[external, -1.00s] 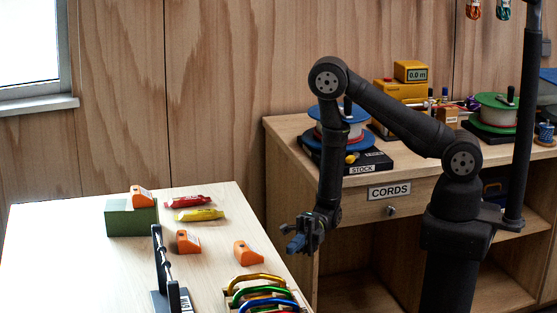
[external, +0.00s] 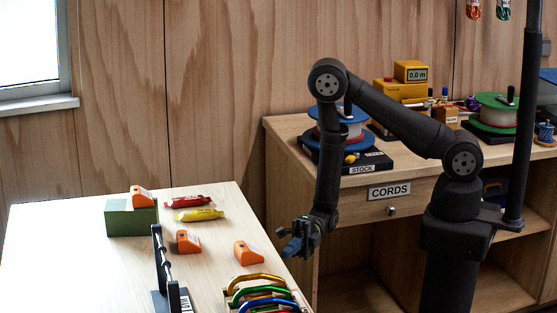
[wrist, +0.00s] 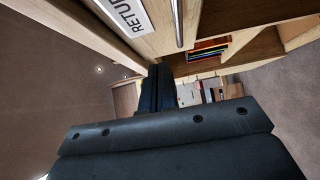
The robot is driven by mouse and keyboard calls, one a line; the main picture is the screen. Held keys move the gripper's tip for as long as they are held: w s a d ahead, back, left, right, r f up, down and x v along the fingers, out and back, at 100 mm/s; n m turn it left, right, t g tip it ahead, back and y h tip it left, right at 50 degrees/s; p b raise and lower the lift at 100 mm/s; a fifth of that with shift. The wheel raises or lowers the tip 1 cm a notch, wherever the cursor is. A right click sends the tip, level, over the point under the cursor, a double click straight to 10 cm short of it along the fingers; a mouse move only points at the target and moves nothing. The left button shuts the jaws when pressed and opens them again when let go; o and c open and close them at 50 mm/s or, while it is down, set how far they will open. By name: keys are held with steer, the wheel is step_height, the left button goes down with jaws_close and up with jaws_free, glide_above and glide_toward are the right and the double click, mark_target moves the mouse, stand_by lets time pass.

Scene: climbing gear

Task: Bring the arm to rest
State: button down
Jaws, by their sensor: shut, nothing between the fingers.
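My gripper (external: 294,246) hangs at the end of my bent arm, just right of the light table's right edge in the external view. It is shut and holds nothing. In the wrist view the dark fingers (wrist: 155,90) are together and point toward a gap between wooden furniture. No object touches the gripper in either view.
The light table (external: 80,260) holds orange devices (external: 188,242), a green block (external: 131,221), red and yellow tubes (external: 200,214) and coloured carabiners (external: 262,292). Behind my arm stands the CORDS bench (external: 430,185) with cord spools (external: 495,110). Open floor lies between table and bench.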

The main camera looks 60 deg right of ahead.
steer(key=a, duration=0.2)
steer(key=w+a, duration=0.1)
steer(key=a, duration=0.5)
steer(key=shift+w, duration=0.35)
steer(key=shift+w+a, duration=0.45)
steer(key=shift+w, duration=0.1)
